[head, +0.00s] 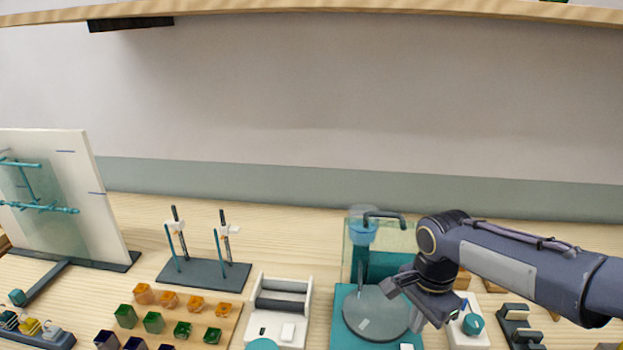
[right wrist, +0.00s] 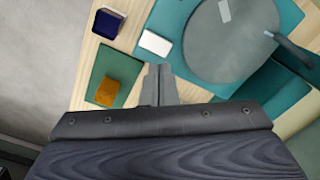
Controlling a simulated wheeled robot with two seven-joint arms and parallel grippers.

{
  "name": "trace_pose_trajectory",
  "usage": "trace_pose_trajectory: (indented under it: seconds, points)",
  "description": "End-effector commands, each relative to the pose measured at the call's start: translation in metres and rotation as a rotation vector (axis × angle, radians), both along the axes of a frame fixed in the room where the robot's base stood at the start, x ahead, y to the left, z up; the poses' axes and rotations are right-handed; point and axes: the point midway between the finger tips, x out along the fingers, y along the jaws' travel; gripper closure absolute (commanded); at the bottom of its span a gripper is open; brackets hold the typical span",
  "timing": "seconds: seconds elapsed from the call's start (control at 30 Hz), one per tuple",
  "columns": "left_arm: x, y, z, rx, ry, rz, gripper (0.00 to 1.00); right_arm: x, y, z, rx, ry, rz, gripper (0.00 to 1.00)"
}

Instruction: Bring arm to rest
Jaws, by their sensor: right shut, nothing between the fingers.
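My right arm (head: 530,272) comes in from the right in the head view. My right gripper (head: 418,305) hangs over the right edge of the teal apparatus with the grey disc (head: 375,312). In the right wrist view its two fingers (right wrist: 160,84) are together with nothing between them. The grey disc shows there at the upper right (right wrist: 232,35), apart from the fingertips. My left gripper is in neither view.
A white board (head: 105,190) stands at the left, near a dark stand with rods (head: 205,272). Orange and green blocks (head: 153,322) and a white device (head: 278,310) lie in front. A wooden shelf (head: 300,12) runs along the top. Bare table shows behind the stand.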

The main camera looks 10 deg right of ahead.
Motion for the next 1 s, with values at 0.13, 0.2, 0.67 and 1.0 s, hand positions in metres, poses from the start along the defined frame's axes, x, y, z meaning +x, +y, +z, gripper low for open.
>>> trace_pose_trajectory:
  seconds: [0.13,0.2,0.67,1.0]
  points:
    - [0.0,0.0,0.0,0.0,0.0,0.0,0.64,-0.04,0.001,0.018,0.043,-0.097,0.212,1.0]
    - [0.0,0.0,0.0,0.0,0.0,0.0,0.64,-0.066,0.004,0.023,0.066,-0.17,0.358,1.0]
    - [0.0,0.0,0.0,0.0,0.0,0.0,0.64,-0.159,0.04,0.012,0.017,-0.607,1.018,1.0]
    - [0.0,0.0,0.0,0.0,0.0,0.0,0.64,-0.161,0.041,0.011,0.01,-0.62,1.043,1.0]
